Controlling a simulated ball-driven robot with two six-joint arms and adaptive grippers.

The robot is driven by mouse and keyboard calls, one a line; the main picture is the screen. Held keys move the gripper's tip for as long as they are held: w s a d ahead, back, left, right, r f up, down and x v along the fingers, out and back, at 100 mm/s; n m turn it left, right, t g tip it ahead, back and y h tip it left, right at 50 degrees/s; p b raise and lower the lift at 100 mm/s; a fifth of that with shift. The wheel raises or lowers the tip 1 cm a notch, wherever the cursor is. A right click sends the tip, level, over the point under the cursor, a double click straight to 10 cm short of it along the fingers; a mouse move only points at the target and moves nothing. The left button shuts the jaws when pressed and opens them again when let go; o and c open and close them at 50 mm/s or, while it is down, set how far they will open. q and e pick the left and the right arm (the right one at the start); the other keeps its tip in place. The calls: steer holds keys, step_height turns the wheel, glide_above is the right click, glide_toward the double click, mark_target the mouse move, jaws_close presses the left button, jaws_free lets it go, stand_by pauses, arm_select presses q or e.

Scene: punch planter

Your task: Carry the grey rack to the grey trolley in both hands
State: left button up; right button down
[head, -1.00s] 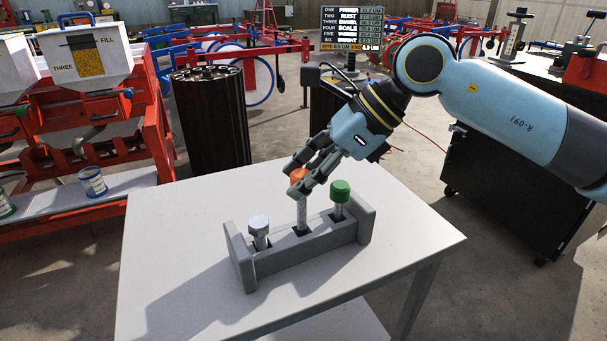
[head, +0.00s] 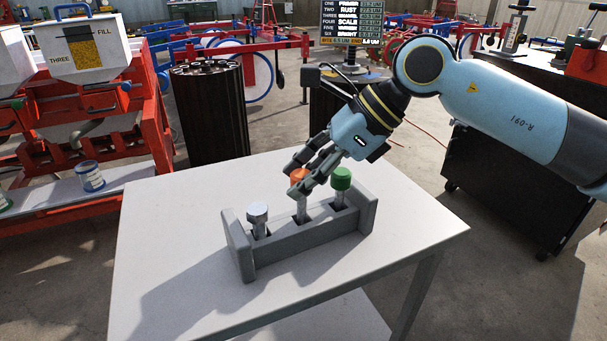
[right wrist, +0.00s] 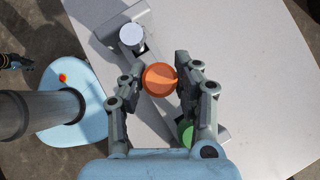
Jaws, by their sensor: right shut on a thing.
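The grey rack (head: 300,242) stands on a pale table, a long block with raised end plates. It holds a silver-topped punch (head: 257,217) at the left and a green-topped punch (head: 341,182) at the right. My right gripper (head: 300,187) is shut on the orange-topped punch (head: 298,175) over the middle of the rack, its shaft running down into the middle socket. The right wrist view shows the orange cap (right wrist: 160,79) between the fingers, with the green cap partly hidden. I cannot make out a grey trolley.
The pale table (head: 170,230) is clear around the rack. A dark cabinet on castors (head: 490,185) stands to the right. A red frame with white hoppers (head: 90,50) stands at the left, and a black drum (head: 210,110) behind the table.

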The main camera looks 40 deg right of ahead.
steer(key=shift+f+b, duration=0.7)
steer(key=shift+f, duration=0.2)
steer(key=c, duration=0.9)
jaws_free()
steer(key=shift+r, duration=0.1)
step_height(320, 180, up, 10)
steer(key=shift+f, duration=0.1)
